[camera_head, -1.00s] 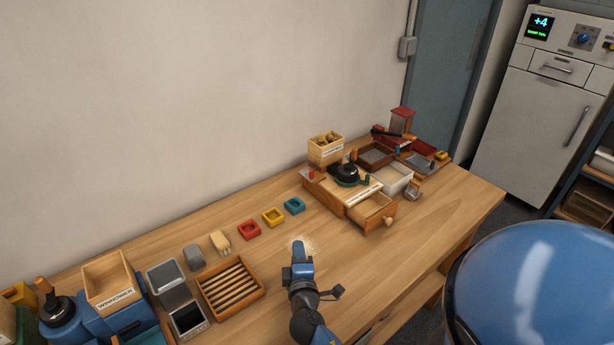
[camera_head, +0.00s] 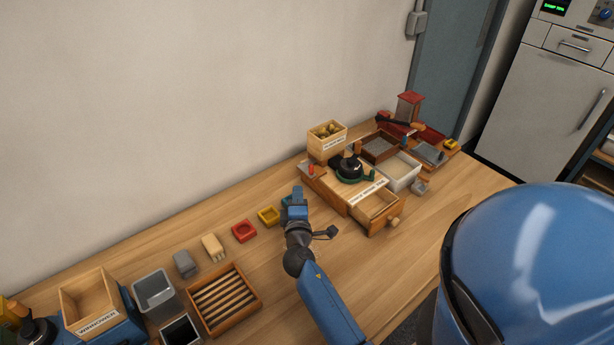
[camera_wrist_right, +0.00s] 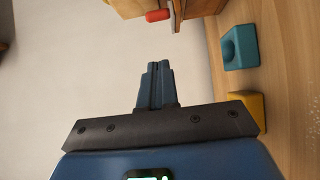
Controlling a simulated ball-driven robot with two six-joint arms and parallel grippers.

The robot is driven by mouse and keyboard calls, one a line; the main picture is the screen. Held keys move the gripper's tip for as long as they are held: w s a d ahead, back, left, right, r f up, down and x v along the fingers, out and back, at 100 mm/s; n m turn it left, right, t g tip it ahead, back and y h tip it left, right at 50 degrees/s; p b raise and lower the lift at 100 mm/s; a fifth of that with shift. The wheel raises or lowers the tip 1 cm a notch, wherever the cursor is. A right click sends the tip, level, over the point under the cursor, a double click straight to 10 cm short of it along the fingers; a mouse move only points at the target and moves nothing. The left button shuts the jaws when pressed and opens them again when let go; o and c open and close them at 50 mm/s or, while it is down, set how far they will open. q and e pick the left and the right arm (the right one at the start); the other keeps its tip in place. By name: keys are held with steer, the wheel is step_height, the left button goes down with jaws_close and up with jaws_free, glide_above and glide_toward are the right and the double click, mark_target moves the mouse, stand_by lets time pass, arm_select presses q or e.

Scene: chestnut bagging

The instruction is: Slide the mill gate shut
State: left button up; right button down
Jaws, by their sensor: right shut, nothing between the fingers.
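The mill (camera_head: 338,190) is a wooden box with a dark round part on top and a drawer (camera_head: 378,208) pulled out at its front. A small red knob (camera_head: 311,169) sits at its left end, probably the gate's handle; the gate plate itself is not clear. In the right wrist view the red knob (camera_wrist_right: 157,15) shows beyond my fingertips, beside a wooden part. My right gripper (camera_head: 298,190) is shut and empty, left of the mill and apart from the knob. Its closed fingers also show in the wrist view (camera_wrist_right: 158,68). My left gripper is out of view.
Yellow (camera_head: 268,216) and red (camera_head: 244,231) small trays lie left of my right gripper. A teal tray (camera_wrist_right: 239,46) is close to it. A slatted wooden tray (camera_head: 223,299) and the winnower (camera_head: 92,304) stand further left. The tabletop in front of the mill is clear.

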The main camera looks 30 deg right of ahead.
steer(key=w+d, duration=0.2)
steer(key=w+d+p, duration=0.1)
steer(key=w+d, duration=0.1)
steer(key=d, duration=0.1)
steer(key=shift+w+f, duration=0.1)
steer(key=shift+w, duration=0.15)
steer(key=shift+w+d, duration=0.1)
steer(key=shift+d, duration=0.5)
steer(key=d, duration=0.3)
steer(key=shift+d, duration=0.1)
